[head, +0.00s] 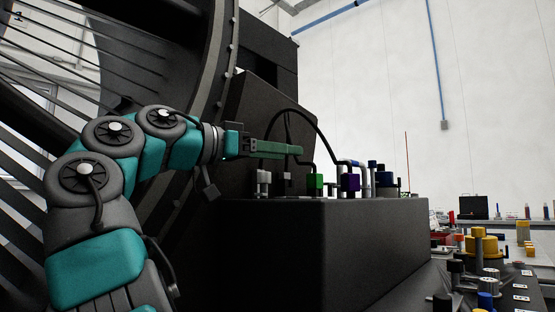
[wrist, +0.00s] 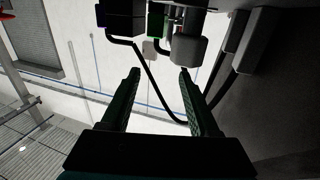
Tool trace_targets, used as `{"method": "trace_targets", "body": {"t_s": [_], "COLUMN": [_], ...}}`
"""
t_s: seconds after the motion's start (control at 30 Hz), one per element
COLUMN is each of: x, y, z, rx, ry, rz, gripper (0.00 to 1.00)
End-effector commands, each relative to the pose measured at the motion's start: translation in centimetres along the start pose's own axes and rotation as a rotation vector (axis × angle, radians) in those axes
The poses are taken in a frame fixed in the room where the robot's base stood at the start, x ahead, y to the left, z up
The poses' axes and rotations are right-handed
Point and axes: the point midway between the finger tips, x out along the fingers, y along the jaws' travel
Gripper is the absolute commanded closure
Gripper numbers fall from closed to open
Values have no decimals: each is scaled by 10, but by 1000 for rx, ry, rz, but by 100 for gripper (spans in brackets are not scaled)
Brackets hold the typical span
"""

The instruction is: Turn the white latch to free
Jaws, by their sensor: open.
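My gripper (head: 300,151) reaches out to the right over the black box in the head view, with green fingers held level. In the wrist view my gripper (wrist: 159,73) has its two fingers spread apart with nothing between the tips. I cannot single out the white latch for sure. A pale grey-white fitting (head: 263,182) stands on the box top below the fingers. A small pale flat piece (wrist: 150,48) shows beyond the fingertips in the wrist view; I cannot tell what it is.
A black cable (head: 309,117) arches close to my fingers. A large dark ring (head: 215,75) rises behind my arm.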

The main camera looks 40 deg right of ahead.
Motion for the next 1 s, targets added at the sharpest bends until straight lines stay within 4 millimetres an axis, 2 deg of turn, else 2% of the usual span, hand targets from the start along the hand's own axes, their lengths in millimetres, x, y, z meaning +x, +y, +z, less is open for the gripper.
{"method": "trace_targets", "body": {"t_s": [0.17, 0.7, 1.0], "x": [-9, -44, -55], "y": [21, 105, 127], "z": [0, -10, -12], "rx": [2, 2, -2], "ry": [0, 0, -1], "rz": [0, 0, 0], "gripper": [38, 38, 38]}}
